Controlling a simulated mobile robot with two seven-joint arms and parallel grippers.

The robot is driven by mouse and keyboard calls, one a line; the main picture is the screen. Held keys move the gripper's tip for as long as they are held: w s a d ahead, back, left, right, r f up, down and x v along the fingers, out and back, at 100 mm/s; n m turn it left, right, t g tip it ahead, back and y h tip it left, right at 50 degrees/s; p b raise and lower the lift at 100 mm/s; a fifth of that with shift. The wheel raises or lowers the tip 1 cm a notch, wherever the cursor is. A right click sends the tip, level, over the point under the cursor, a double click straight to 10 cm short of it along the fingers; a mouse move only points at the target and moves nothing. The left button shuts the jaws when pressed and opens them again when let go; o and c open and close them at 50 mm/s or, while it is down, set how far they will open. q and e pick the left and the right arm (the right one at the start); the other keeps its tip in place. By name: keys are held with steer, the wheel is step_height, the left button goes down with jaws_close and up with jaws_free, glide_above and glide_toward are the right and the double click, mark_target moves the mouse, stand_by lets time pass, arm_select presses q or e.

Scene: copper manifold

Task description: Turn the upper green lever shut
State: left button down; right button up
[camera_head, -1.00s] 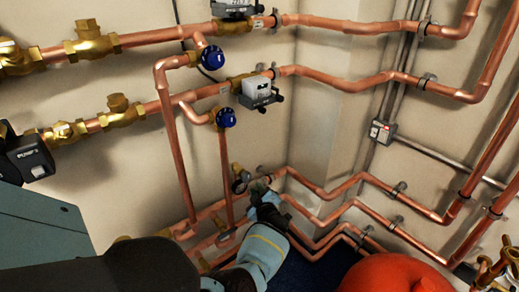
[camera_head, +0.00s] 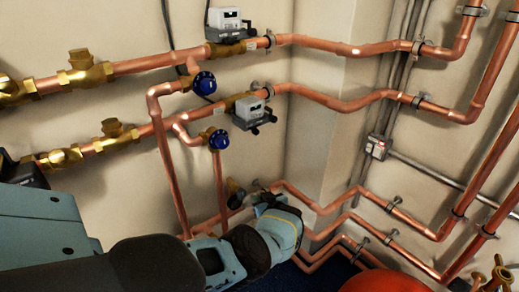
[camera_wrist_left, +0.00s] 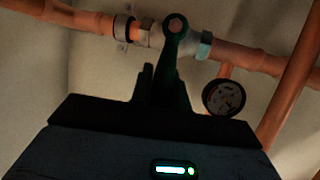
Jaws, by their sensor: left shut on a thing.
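The upper green lever (camera_wrist_left: 174,50) shows dark in the left wrist view. Its round pivot end with a hex nut sits over a valve body on a copper pipe (camera_wrist_left: 243,56). From there the handle runs down, across the pipe's line, between my left gripper's fingers (camera_wrist_left: 163,86). My left gripper is shut on the handle; the held part is mostly hidden by the fingers. In the head view my left gripper (camera_head: 266,197) is at the lower pipes near the wall corner, and the lever is hidden or too small to make out. My right gripper is not in view.
A round gauge (camera_wrist_left: 223,98) hangs right of the lever, close to my gripper. Copper pipes run along both walls. Blue-handled valves (camera_head: 204,82) and grey meter boxes (camera_head: 250,108) are above my arm. A red rounded object (camera_head: 368,283) is at lower right.

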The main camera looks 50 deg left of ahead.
arm_select(q)
steer(key=shift+w, duration=0.15)
steer(key=shift+r+m, duration=0.1)
steer(key=shift+m, duration=0.2)
steer(key=shift+w+r, duration=0.1)
steer(key=shift+w, duration=0.05)
steer(key=c, duration=1.8)
jaws_free()
steer(key=o, duration=0.5)
steer(key=shift+c, duration=0.2)
steer(key=shift+g, duration=0.3)
